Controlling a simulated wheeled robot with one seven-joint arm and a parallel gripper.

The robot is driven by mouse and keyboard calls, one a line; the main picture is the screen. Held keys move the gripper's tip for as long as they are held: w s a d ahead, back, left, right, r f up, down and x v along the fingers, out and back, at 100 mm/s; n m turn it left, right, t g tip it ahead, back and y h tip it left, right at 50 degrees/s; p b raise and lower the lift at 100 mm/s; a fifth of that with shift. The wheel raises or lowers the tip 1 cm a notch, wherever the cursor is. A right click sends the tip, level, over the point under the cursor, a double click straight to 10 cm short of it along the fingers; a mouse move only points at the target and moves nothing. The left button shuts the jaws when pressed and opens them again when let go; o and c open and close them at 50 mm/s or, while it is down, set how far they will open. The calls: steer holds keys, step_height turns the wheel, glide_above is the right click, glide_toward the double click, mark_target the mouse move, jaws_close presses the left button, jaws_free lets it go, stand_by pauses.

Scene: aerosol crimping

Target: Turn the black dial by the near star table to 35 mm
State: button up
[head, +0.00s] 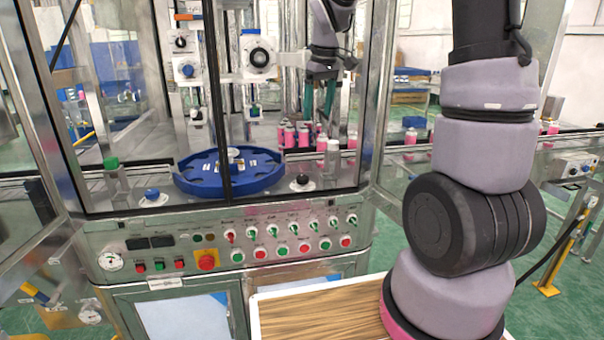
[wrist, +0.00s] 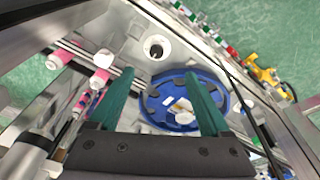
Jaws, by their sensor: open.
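The black dial (head: 301,181) sits on a pale round base on the machine deck, just right of the blue star table (head: 188,183). In the wrist view the dial (wrist: 155,48) is a dark knob in a white ring, ahead of my fingertips, with the star table (wrist: 222,96) below and right of it. My gripper (head: 319,108) is behind the glass, above the deck. Its two teal fingers are spread in the wrist view (wrist: 158,74), with nothing between them. It is apart from the dial. The scale reading is too small to read.
Pink cans (head: 290,136) stand behind the dial, and a white-capped bottle (head: 332,158) stands close to its right. A blue knob (head: 152,194) and a green-capped post (head: 112,165) are at the deck's left. Metal frame posts and glass surround the deck.

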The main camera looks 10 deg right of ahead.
mark_target(303, 177)
steer(key=w+f+n, duration=0.1)
steer(key=w+f, duration=0.1)
steer(key=f, duration=0.5)
steer(key=w+a+f+n+g, duration=0.1)
steer(key=w+f, duration=0.2)
steer(key=f, duration=0.5)
steer(key=w+a+f+n+g, duration=0.1)
steer(key=w+f+n, duration=0.1)
steer(key=f, duration=0.6)
steer(key=shift+w+a+h, duration=0.2)
steer(key=shift+w+h, duration=0.1)
steer(key=shift+w, duration=0.35)
jaws_close()
